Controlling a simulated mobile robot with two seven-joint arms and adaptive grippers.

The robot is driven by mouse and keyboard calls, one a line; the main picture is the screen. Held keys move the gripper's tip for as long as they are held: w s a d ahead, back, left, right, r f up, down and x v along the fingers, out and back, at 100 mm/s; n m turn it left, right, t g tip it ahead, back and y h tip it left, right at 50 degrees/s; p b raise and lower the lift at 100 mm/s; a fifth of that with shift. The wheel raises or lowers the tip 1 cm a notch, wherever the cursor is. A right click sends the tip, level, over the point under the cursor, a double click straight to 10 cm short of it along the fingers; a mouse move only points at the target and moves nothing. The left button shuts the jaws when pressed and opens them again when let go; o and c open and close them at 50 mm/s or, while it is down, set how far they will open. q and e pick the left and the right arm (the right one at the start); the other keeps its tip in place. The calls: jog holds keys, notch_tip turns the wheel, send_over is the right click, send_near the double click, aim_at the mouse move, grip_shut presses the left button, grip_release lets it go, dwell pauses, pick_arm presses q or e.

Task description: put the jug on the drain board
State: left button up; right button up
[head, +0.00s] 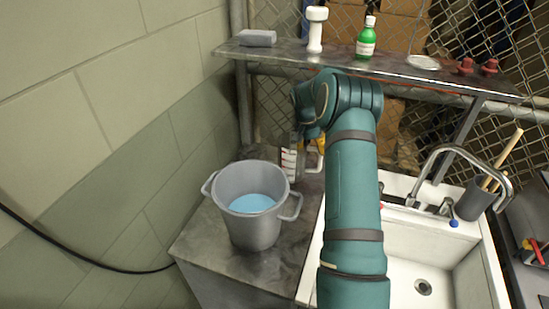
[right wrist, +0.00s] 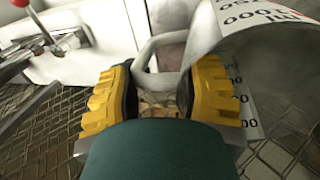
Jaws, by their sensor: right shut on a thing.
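The jug (head: 289,163) is a measuring jug with printed marks, mostly behind my right arm in the head view. In the right wrist view the jug (right wrist: 235,45) fills the upper right, and its pale handle (right wrist: 158,48) runs down between my fingers. My right gripper (right wrist: 160,98) is shut on the jug by its handle; its yellow fingers show only partly in the head view (head: 322,143). The white sink unit (head: 412,244) is at the right, and my arm covers much of its left part, where a drain board cannot be made out. My left gripper is out of view.
A grey pot (head: 253,228) of blue liquid stands on the grey counter (head: 202,247) close in front of the jug. A shelf (head: 395,69) above holds a green bottle (head: 366,40) and other things. A curved tap (head: 465,149) rises behind the sink.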

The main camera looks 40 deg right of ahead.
jog(key=w+a+f, duration=0.1)
jog(key=w+a, duration=0.2)
jog(key=w, duration=0.2)
jog(key=w+a+f+p, duration=0.1)
jog(key=w+a+f, duration=0.1)
jog(key=w, duration=0.3)
jog(key=shift+w+a+f, duration=0.15)
jog(key=shift+a+f, duration=0.15)
jog(key=shift+a, duration=0.25)
jog(key=shift+f, duration=0.2)
jog(key=o, duration=1.2)
jog(key=shift+r, duration=0.2)
jog(key=v, duration=0.7)
jog(key=shift+r, duration=0.25)
